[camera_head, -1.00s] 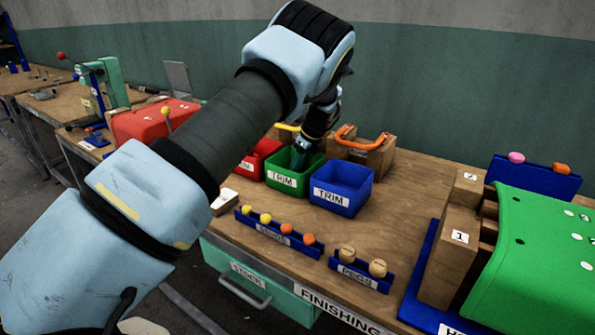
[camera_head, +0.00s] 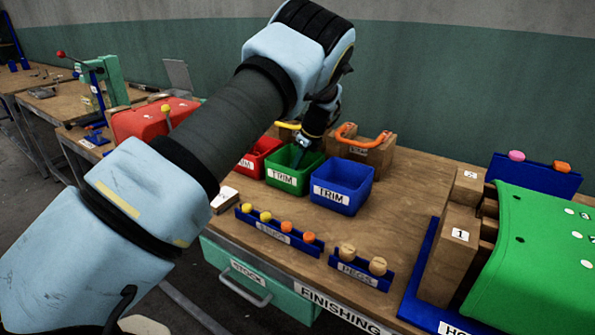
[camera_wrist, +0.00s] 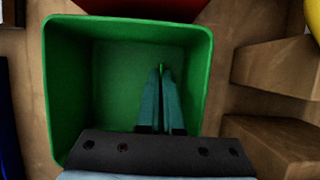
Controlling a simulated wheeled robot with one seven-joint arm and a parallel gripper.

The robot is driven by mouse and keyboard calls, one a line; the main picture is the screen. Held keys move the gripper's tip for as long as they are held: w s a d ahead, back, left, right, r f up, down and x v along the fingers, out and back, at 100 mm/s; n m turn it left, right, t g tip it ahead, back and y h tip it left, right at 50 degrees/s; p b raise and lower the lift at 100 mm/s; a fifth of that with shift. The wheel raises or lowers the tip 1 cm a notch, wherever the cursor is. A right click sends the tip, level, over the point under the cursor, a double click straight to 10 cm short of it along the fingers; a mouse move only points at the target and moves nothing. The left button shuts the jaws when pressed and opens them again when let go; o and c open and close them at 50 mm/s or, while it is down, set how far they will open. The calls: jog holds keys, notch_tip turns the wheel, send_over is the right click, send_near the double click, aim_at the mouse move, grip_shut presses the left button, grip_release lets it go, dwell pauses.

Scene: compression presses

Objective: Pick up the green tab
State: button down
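The green tab (camera_wrist: 161,67) shows in the wrist view only as a small bright green sliver at the tips of my fingers. My gripper (camera_wrist: 161,73) points down into the green TRIM bin (camera_wrist: 211,75), and its two teal fingers are close together with the sliver between their tips. Most of the tab is hidden by the fingers. In the head view my gripper (camera_head: 297,160) reaches into the same green bin (camera_head: 283,181), and the tab cannot be made out there.
A blue TRIM bin (camera_head: 340,196) stands right of the green bin and a red bin (camera_head: 250,163) left of it. A wooden block with an orange handle (camera_head: 370,151) stands behind.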

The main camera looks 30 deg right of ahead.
notch_tip(320, 180, up, 10)
jog(key=b, duration=0.3)
jog(key=shift+r, duration=0.1)
dwell(0.3)
